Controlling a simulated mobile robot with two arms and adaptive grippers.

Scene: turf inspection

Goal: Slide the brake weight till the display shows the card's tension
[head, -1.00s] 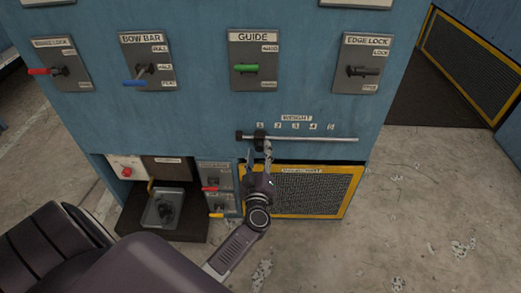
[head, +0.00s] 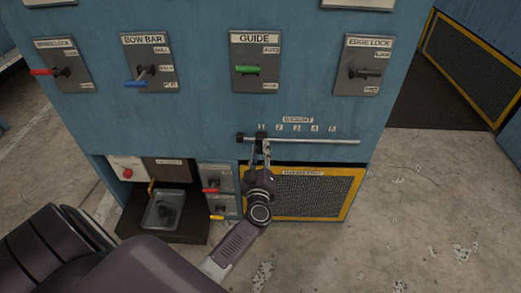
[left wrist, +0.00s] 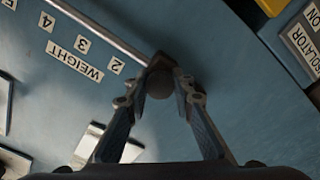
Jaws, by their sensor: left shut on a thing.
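The brake weight (head: 261,135) is a small dark slider on a thin metal rod (head: 315,141) on the blue machine front. It sits near the left end of the rod, just below mark 1 of the WEIGHT scale (head: 298,120). My left gripper (head: 262,151) reaches up from below and is shut on the weight. In the left wrist view the weight's dark round knob (left wrist: 159,79) is between the two fingertips (left wrist: 160,84). I see neither a tension display nor a card with a legible value. My right gripper is not in view.
Levers stand above the rod: BOW BAR (head: 148,63), GUIDE (head: 255,62) and EDGE LOCK (head: 369,66). A yellow-framed mesh panel (head: 312,195) is below it. Small red and yellow levers are left of my gripper. The rod right of the weight is clear.

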